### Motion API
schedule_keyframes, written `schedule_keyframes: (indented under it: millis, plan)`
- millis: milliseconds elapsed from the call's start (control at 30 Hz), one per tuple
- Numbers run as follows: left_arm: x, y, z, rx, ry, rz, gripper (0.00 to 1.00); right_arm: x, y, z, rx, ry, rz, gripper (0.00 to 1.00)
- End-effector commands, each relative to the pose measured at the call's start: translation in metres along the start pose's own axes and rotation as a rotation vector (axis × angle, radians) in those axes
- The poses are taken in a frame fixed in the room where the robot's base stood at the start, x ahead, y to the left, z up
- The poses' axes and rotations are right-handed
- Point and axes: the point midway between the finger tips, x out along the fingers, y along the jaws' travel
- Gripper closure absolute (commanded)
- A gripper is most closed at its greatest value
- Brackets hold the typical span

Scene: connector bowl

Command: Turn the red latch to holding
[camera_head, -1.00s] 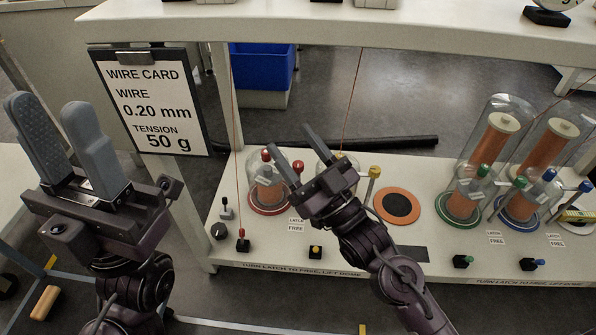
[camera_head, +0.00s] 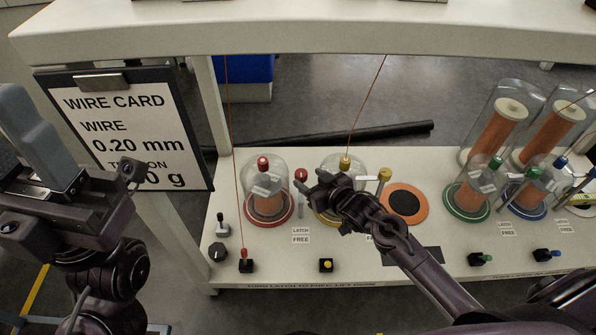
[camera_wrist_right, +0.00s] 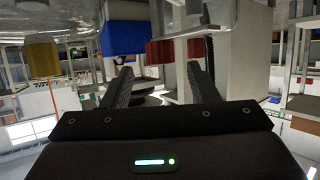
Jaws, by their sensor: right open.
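The red latch (camera_head: 301,175) is a red-topped post just right of the glass dome with the red base ring (camera_head: 270,213). A copper spool stands inside that dome, and a red knob (camera_head: 263,163) tops it. My right gripper (camera_head: 316,184) is open, with its fingertips close to the right of the red latch. I cannot tell whether they touch it. In the right wrist view the two fingers (camera_wrist_right: 160,85) stand apart with nothing clearly held.
A yellow-based dome (camera_head: 328,214) stands partly behind my right gripper, with a yellow latch (camera_head: 384,174) beside it. An orange pad with a black disc (camera_head: 406,203) lies to the right. Green (camera_head: 468,200) and blue domes stand farther right. Labels read LATCH FREE (camera_head: 301,235).

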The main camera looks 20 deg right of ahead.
Motion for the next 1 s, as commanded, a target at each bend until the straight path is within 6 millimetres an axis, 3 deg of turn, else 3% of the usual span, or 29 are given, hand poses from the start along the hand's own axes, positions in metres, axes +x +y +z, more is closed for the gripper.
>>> schedule_keyframes:
  millis: [100, 300, 667, 1000]
  plan:
    - [-0.009, 0.001, 0.000, 0.002, 0.014, 0.006, 0.64, 0.023, 0.000, 0.002, 0.000, 0.005, 0.000, 0.46]
    - [-0.012, 0.002, -0.001, 0.005, 0.029, 0.014, 0.64, 0.045, -0.001, 0.001, 0.000, 0.003, -0.001, 0.46]
    - [-0.011, 0.002, -0.001, 0.005, 0.033, 0.015, 0.64, 0.050, -0.001, 0.000, -0.001, 0.002, -0.001, 0.46]
    - [-0.011, 0.002, -0.001, 0.005, 0.033, 0.015, 0.64, 0.050, -0.001, 0.000, -0.001, 0.002, -0.001, 0.91]
